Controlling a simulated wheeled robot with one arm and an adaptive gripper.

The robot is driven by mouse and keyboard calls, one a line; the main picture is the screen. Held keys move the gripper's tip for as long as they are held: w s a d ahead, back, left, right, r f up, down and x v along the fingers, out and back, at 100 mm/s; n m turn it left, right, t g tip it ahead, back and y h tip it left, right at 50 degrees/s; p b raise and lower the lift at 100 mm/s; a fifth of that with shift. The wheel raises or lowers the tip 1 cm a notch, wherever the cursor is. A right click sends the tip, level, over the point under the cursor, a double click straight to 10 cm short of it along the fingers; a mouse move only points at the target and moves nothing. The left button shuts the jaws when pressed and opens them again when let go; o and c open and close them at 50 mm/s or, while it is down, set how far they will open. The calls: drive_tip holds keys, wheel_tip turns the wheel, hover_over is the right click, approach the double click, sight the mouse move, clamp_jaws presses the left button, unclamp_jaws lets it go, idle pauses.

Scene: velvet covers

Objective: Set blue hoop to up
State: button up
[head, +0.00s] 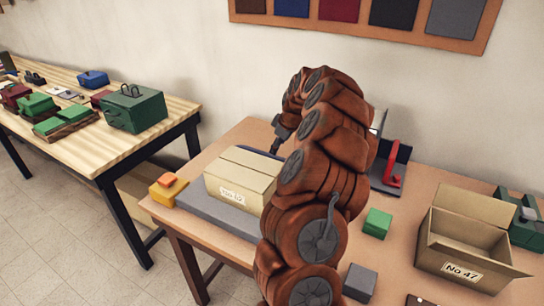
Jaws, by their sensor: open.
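I cannot make out a blue hoop in the head view; my arm hides part of the table, and it may be behind it. A red hoop-like handle (394,170) stands on a dark blue-grey fixture (377,186) right of my arm, at the back of the near table. My gripper (279,138) shows only in small part, dark, left of my arm and above the back edge of the closed carton. It is open, and I see nothing held in it.
The near table (225,255) bears a closed carton (234,188) on a grey slab, an orange-yellow block (167,189), a green cube (377,223), a grey cube (360,283) and an open carton (455,250). Another table (165,122) with green cases stands left.

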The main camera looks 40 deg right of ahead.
sight(273, 156)
drive_tip(key=shift+p+x, duration=0.95)
drive_tip(key=shift+x, duration=2.6)
drive_tip(key=shift+a, duration=0.15)
clamp_jaws()
